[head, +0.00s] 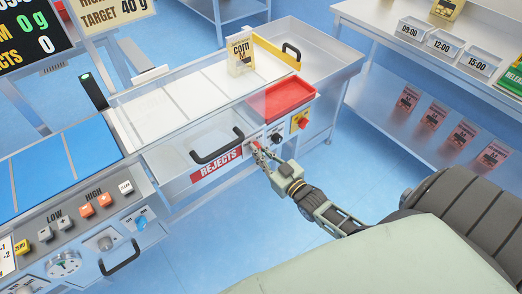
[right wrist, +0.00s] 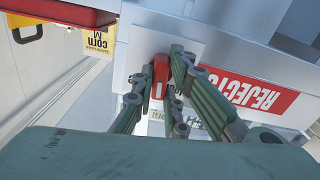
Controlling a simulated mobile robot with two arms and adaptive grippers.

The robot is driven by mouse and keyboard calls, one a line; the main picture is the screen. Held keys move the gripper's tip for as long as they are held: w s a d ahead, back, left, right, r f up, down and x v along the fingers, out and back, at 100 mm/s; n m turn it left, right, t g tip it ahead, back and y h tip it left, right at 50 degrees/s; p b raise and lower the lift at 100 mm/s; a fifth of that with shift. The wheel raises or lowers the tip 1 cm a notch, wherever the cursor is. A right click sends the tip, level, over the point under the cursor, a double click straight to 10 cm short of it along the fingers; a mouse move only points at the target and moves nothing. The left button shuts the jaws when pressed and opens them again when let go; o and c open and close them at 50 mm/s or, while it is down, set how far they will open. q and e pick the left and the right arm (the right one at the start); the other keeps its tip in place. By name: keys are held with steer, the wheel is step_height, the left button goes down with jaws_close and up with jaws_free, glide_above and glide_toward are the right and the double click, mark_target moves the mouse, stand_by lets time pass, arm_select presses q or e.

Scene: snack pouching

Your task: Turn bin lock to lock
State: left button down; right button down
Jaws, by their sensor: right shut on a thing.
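The rejects bin (head: 184,160) is a clear-fronted metal drawer with a black handle (head: 217,146) and a red "REJECTS" label (head: 216,164). The label also shows in the right wrist view (right wrist: 259,92). Its lock is a small red knob (right wrist: 160,73) on a pale plate, right of the label in the head view. My right gripper (head: 258,151) is at the plate, with its fingers on both sides of the knob, shut on it. The fingers partly hide the knob, and I cannot read any lock marking. My left gripper is out of view.
A black rotary knob (head: 277,137) and a yellow panel with a red knob (head: 300,121) sit close right of my right gripper. A red tray (head: 281,98) and a corn pouch (head: 240,54) are above. Open blue floor lies in front.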

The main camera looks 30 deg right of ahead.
steer(key=shift+n, duration=3.7)
steer(key=c, duration=1.8)
jaws_free()
steer(key=shift+o, duration=0.2)
steer(key=s, duration=1.2)
steer(key=shift+d, duration=0.45)
